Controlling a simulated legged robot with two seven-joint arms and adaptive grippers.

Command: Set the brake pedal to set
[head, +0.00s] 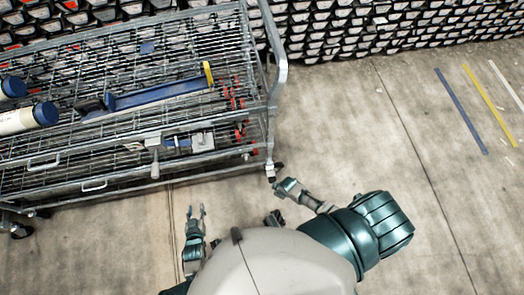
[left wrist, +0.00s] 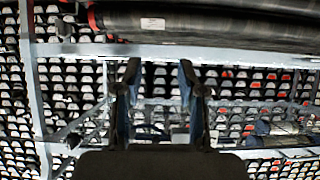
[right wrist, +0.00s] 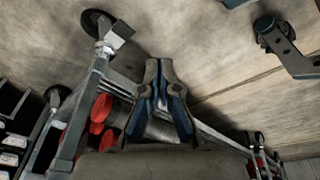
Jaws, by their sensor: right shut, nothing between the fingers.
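The wire cart (head: 190,165) stands at the left of the head view. A caster (head: 271,172) is at its near right corner. In the right wrist view a caster wheel (right wrist: 98,22) shows at upper left, with a small light plate (right wrist: 119,34) beside it. I cannot tell if that plate is the brake pedal, or how it is set. My right gripper (head: 280,186) is just below and right of the corner caster; its fingertips (right wrist: 158,68) are together and empty. My left gripper (head: 195,212) is open and empty, below the cart; its spread fingers (left wrist: 160,95) show in the left wrist view.
A blue tool (head: 160,94) and white tubes with blue caps (head: 22,119) lie on the cart. Racks of stacked core liners (head: 400,28) line the back wall. The concrete floor (head: 400,120) at the right is clear, with painted stripes (head: 487,103) farther off.

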